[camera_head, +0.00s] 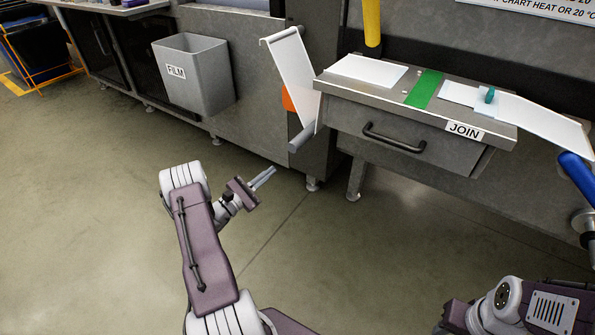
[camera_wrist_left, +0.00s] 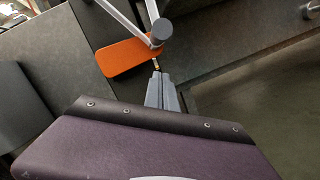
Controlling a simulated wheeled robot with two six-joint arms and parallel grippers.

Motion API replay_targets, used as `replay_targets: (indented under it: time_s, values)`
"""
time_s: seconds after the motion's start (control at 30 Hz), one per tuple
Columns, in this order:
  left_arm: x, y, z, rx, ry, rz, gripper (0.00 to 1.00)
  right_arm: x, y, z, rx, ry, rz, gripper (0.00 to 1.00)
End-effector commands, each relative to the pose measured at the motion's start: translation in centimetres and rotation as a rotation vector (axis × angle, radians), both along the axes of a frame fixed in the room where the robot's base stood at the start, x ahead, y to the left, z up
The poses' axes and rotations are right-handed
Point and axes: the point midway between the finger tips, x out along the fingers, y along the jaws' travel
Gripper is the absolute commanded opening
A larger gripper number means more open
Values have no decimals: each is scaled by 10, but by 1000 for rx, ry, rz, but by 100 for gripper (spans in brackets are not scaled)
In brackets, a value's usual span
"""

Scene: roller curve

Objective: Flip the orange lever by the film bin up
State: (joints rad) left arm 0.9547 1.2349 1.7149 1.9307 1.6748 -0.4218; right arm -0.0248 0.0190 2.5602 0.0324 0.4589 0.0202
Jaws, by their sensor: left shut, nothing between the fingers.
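The orange lever (camera_head: 288,100) shows as a small orange patch on the side of the dark cabinet, mostly hidden behind a hanging white sheet. In the left wrist view it is a flat orange plate (camera_wrist_left: 127,57) just beyond the fingertips, slightly left of them. The grey film bin (camera_head: 205,85), labelled FILM, hangs on the cabinet front to the left. My left gripper (camera_head: 268,175) is shut and empty, in front of and below the lever in the head view. In the left wrist view its fingers (camera_wrist_left: 163,80) point toward the lever; contact cannot be told.
The white sheet hangs over a grey roller (camera_head: 303,138) near the lever. A JOIN table (camera_head: 400,142) with a drawer handle stands to the right. A blue roller (camera_head: 577,180) is at the far right. The floor (camera_head: 90,220) at left is clear.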

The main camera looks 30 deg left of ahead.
Motion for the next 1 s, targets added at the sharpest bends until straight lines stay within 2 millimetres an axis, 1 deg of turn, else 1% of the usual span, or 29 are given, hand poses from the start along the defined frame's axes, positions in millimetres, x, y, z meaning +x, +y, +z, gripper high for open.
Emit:
replay_targets:
  time_s: [0.03, 0.13, 0.4, 0.5, 0.57, 0.63, 0.9, 0.97, 1.0]
  values:
    - [-2, 10, -10, -4, -17, 32, 0, 0, 0, -10, 0, 0, 0, 38]
    - [-5, 20, -11, -9, -34, 67, 0, 0, 0, -10, 0, -1, 0, 38]
    - [-4, 20, -9, -9, -34, 67, 0, 0, 0, -8, 0, -1, 0, 38]
    - [1, 18, -9, -7, -33, 64, 0, 0, 0, -12, 0, -1, 0, 38]
    - [8, 17, -9, -5, -34, 64, 0, 0, 0, -17, 0, -1, 0, 38]
    - [20, 13, -8, -6, -35, 62, 0, 0, 0, -24, 0, 0, 0, 38]
    - [77, 0, 3, -4, -36, 61, 0, 0, 0, -54, 0, 0, 0, 38]
    - [89, -2, 6, -5, -35, 62, 0, 0, 0, -60, 0, 0, 0, 38]
    - [94, -5, 11, -6, -37, 61, 0, 0, 0, -63, 0, 0, 0, 38]
